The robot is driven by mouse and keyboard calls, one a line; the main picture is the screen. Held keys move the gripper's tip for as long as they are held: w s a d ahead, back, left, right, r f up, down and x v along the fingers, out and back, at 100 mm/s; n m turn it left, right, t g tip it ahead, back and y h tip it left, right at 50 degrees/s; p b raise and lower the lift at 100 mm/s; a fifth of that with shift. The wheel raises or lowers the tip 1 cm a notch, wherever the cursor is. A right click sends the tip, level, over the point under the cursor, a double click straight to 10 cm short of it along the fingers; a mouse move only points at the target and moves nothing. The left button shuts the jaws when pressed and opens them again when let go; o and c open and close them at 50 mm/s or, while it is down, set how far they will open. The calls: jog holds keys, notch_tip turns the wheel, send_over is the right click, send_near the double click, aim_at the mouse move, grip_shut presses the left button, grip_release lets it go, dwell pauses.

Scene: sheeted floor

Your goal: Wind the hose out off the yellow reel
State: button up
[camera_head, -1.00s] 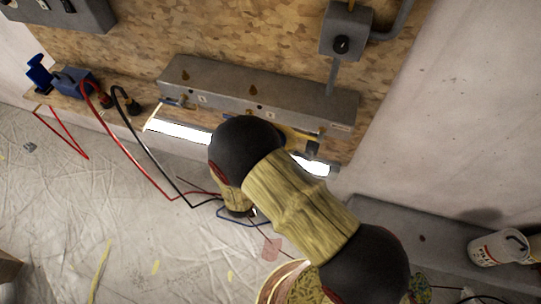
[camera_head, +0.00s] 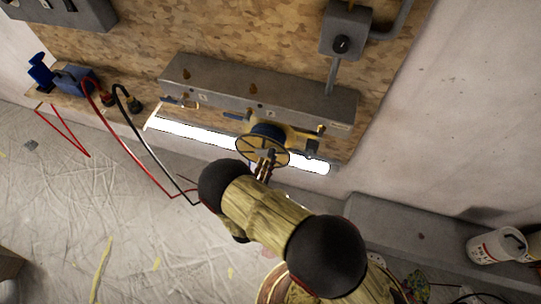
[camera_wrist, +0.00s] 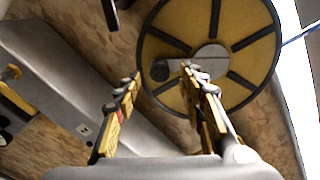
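The yellow reel (camera_head: 247,153) hangs below the grey wall box, a spoked yellow disc with blue hose (camera_head: 266,131) wound behind it. In the wrist view the reel's disc (camera_wrist: 257,57) fills the upper right, with dark spokes and a dark round knob (camera_wrist: 159,70) on its left part. A thin blue line, perhaps hose, leaves its right edge. My gripper (camera_head: 264,157) is in front of the disc. In the wrist view my gripper (camera_wrist: 158,84) is open; the knob appears between its fingertips, and the right finger overlaps the disc. I cannot tell whether anything touches.
The grey wall box (camera_head: 205,79) with brass and blue-handled valves sits above the reel, a bright light strip (camera_head: 190,132) beneath. Red and black cables hang at left. A grey ledge (camera_head: 400,222) with a white bucket (camera_head: 496,246) is at right. The sheeted floor at left is mostly clear.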

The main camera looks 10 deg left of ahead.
aim_at(270, 157)
jog(key=shift+w+d+b, duration=0.2)
jog(key=shift+w+b, duration=0.1)
jog(key=shift+w, duration=1.7)
jog(key=shift+c, duration=0.3)
grip_shut()
